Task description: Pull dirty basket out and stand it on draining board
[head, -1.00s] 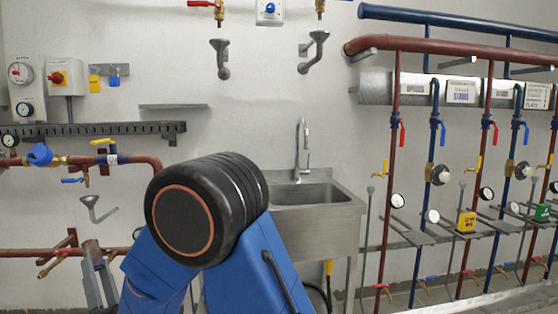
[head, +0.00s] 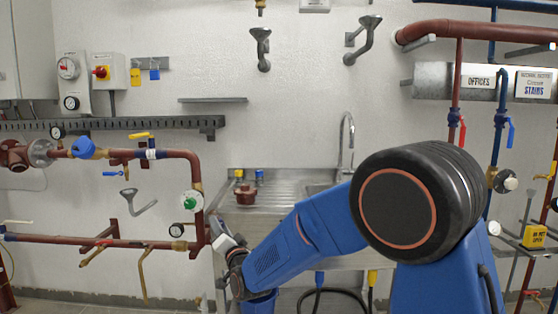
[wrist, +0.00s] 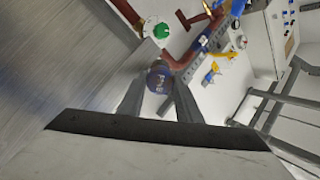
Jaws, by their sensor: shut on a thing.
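My gripper (wrist: 158,88) shows in the wrist view with its two dark fingers on either side of a round dark blue piece (wrist: 158,76) with a pale label. It is shut on this piece; whether it is part of the dirty basket I cannot tell. In the head view my arm reaches left and down, with its wrist in front of the draining board's left end. The jaws are hidden there. The steel draining board (head: 290,187) lies left of the sink bowl. A reddish-brown pot-like object (head: 245,194) stands upright on it; I cannot tell whether it is the basket.
A yellow item (head: 239,174) and a blue item (head: 260,176) are at the board's back. Red pipework with a green-faced fitting (head: 191,201) stands close left of my wrist. A blue bucket (head: 262,304) is below. The board's middle looks clear.

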